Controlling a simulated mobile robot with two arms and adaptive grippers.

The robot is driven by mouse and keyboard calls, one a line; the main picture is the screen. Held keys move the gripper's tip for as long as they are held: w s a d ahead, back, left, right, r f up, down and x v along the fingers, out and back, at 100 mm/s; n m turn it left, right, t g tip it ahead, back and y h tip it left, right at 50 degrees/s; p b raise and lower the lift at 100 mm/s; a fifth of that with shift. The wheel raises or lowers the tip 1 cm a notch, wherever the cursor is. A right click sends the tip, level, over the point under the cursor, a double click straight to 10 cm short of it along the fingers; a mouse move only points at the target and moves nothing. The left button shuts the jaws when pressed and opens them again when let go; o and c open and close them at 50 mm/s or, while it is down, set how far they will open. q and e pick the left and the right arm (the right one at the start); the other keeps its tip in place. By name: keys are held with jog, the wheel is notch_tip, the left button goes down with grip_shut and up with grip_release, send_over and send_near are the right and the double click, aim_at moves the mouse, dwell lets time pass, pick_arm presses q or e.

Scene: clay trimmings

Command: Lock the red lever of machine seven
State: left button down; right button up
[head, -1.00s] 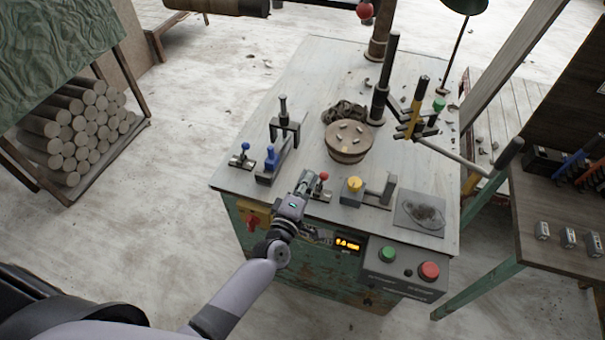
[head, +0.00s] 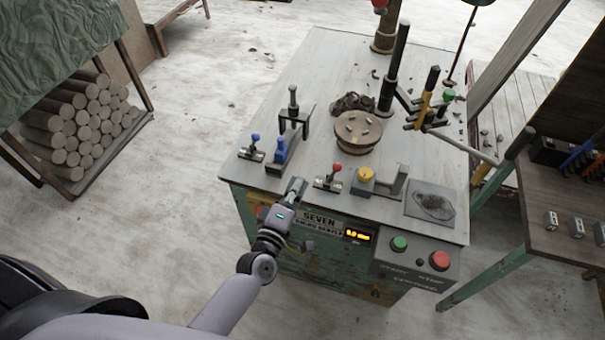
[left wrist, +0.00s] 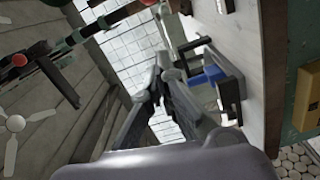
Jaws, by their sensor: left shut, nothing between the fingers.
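The red lever (head: 337,167) is a red-knobbed handle on a small metal base near the front edge of the machine's top. It leans slightly right in the head view. Machine seven (head: 318,217) is a green cabinet with a pale top and a SEVEN plate on its front. My left gripper (head: 296,186) is shut and empty at the front edge, left of the lever and apart from it. Its closed fingers also show in the left wrist view (left wrist: 160,82). The lever cannot be made out there. My right gripper is not in view.
Left of the lever stand a blue clamp (head: 280,152) and a small blue-knobbed lever (head: 255,145). A yellow knob (head: 366,175) is on its right. A round clay disc (head: 357,130) lies behind. Green (head: 399,243) and red (head: 440,260) buttons are on the front panel.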

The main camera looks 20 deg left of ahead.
pick_arm(q)
jog(key=s, duration=0.3)
jog(key=shift+s+a, duration=0.2)
jog(key=shift+s, duration=0.15)
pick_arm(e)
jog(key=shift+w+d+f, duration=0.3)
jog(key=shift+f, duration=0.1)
